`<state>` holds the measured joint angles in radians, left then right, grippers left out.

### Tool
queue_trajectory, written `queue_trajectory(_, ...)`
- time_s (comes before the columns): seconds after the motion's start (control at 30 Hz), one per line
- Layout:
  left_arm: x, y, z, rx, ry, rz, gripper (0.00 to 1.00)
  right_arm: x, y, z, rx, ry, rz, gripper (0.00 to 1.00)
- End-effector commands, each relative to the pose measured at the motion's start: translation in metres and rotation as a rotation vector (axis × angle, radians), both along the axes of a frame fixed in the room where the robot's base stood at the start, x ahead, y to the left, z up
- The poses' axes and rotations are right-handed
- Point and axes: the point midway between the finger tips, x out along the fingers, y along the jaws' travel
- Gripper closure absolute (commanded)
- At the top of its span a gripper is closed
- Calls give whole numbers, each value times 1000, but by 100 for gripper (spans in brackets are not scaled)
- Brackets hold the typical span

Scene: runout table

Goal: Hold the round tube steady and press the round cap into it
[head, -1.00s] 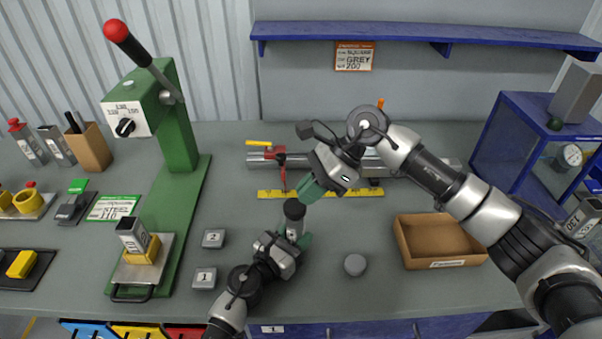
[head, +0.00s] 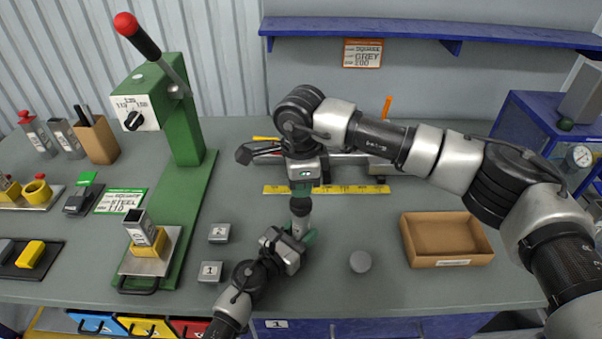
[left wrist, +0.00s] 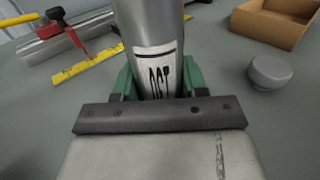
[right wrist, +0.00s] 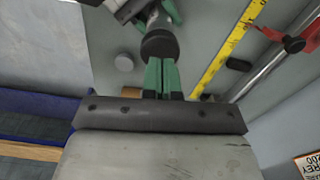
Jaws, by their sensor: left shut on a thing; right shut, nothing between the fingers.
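The round tube (head: 303,224) stands upright on the table, light grey with a white label that seems to read OCT in the left wrist view (left wrist: 155,30). My left gripper (head: 303,240) is shut around its lower part. A dark round cap (head: 300,206) sits at the tube's top; it also shows in the right wrist view (right wrist: 160,46). How deep it sits cannot be told. My right gripper (head: 302,190) points down just over the cap, its fingers shut and empty. In the right wrist view its fingertips (right wrist: 161,62) are at the cap's edge; contact is unclear.
A grey round puck (head: 360,261) and an open cardboard box (head: 447,261) lie to the right. A green lever press (head: 178,215) and two numbered grey blocks (head: 219,233) stand to the left. A yellow ruler (head: 350,189) and a metal bar lie behind.

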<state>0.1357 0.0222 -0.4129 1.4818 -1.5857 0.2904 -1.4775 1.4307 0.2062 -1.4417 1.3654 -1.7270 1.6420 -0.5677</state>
Motion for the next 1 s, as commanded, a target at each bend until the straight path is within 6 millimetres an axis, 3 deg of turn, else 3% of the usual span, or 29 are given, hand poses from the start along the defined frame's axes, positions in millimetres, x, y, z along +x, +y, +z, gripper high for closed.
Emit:
queue_trajectory(0.2, 0, 0, 1, -1, -1, 0, 84, 0, 0, -17, 2, 1, 0, 100)
queue_trajectory(1.0, 0, 0, 1, -1, -1, 0, 84, 0, 0, -26, 2, 1, 0, 100)
